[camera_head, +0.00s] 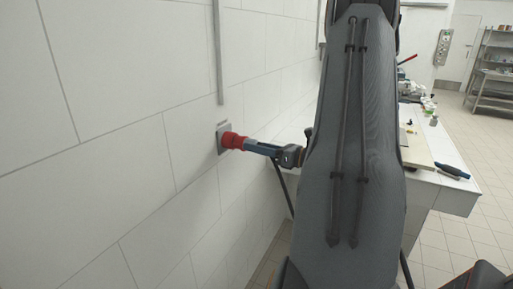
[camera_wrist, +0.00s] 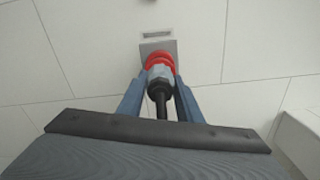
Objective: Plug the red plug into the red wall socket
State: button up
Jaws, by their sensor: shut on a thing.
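The red plug (camera_wrist: 160,74) has a grey body and a black cable running back between my fingers. My gripper (camera_wrist: 160,86) is shut on it, one blue-grey finger on each side. In the head view my gripper (camera_head: 262,147) reaches left to the wall, with red parts (camera_head: 233,141) at its tip. The red socket sits on a grey wall plate (camera_wrist: 172,45); the plate also shows in the head view (camera_head: 221,132). The red of plug and socket meet with no visible gap. I cannot tell how deep the plug sits.
A white tiled wall (camera_head: 120,110) fills the left. A grey vertical conduit (camera_head: 218,60) runs down above the plate. A table (camera_head: 455,195) with a blue-handled tool (camera_head: 452,171) and small items stands right of my arm. Shelves (camera_head: 493,75) stand at the far right.

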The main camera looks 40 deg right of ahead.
jog(key=shift+w+a, duration=0.1)
jog(key=shift+w, duration=0.1)
jog(key=o, duration=1.4)
jog(key=shift+c, duration=0.2)
jog(key=b+v, duration=0.2)
jog(key=v, duration=0.5)
jog(key=shift+s, duration=0.35)
jog(key=shift+d, duration=0.2)
